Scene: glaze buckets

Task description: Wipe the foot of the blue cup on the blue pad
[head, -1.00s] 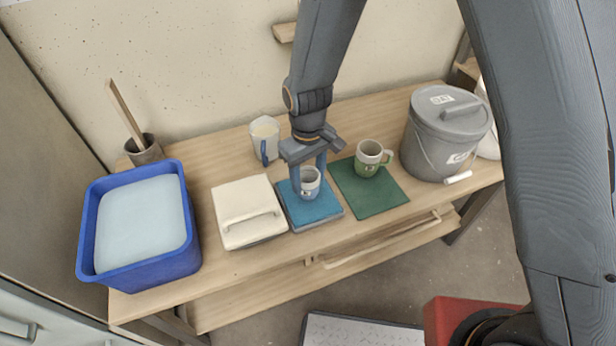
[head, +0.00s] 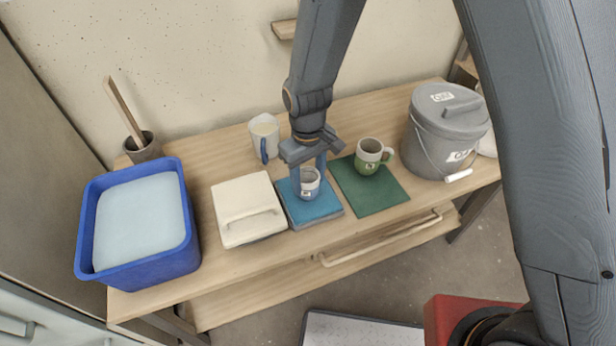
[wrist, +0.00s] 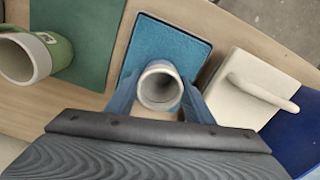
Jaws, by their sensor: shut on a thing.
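The blue cup (head: 309,186), pale at the rim with a blue lower part and a small label, is upright at the blue pad (head: 322,209). My gripper (head: 309,178) points down and is shut on the cup, one finger on either side. In the wrist view the cup (wrist: 160,87) shows its open, empty mouth between my fingers, with the blue pad (wrist: 170,48) beyond it. The cup's foot is hidden, so I cannot tell whether it touches the pad.
A green cup (head: 369,158) stands on a green mat (head: 385,196) to the right. A cream lidded box (head: 245,213) lies close left of the pad. A blue tub (head: 148,265), a white-and-blue jug (head: 264,138) and a grey lidded bucket (head: 443,140) also stand on the table.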

